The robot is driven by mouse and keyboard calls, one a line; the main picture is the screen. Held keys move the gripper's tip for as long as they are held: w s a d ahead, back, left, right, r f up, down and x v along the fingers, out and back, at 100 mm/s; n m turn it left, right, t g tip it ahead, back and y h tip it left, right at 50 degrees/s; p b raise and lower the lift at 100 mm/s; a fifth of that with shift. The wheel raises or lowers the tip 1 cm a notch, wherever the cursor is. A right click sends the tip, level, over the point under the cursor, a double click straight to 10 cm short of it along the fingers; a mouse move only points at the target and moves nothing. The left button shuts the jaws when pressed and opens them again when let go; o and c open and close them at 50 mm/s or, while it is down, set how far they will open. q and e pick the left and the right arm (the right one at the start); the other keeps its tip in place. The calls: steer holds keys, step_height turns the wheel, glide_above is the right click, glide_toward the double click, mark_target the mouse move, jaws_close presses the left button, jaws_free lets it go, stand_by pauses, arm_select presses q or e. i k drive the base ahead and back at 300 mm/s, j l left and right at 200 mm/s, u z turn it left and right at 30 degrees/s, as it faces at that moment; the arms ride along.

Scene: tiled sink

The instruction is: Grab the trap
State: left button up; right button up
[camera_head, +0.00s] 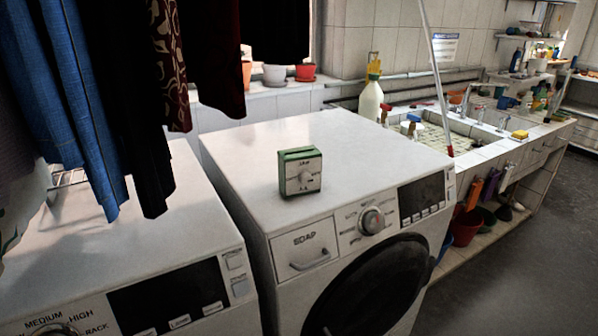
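A small green box with a pale front and a round knob-like mark (300,172) stands upright on top of the right-hand white washing machine (365,150), near its front left part. It is the only object on that top and may be the trap; its lettering is too small to read. Neither of my grippers shows in the head view.
A second white machine (130,245) stands at the left, with hanging clothes (120,90) above it. A tiled sink (455,135) with bottles and a yellow sponge (519,134) is at the right. A white bottle (371,100) stands behind the right machine. Grey floor (520,260) is clear at the right.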

mark_target(300, 172)
steer(key=i+l+u, duration=0.15)
steer(key=l+u, duration=0.2)
steer(key=i+l+u, duration=0.15)
steer(key=u, duration=0.2)
steer(key=l+u, duration=0.75)
steer(key=i+l, duration=0.05)
steer(key=l, duration=0.05)
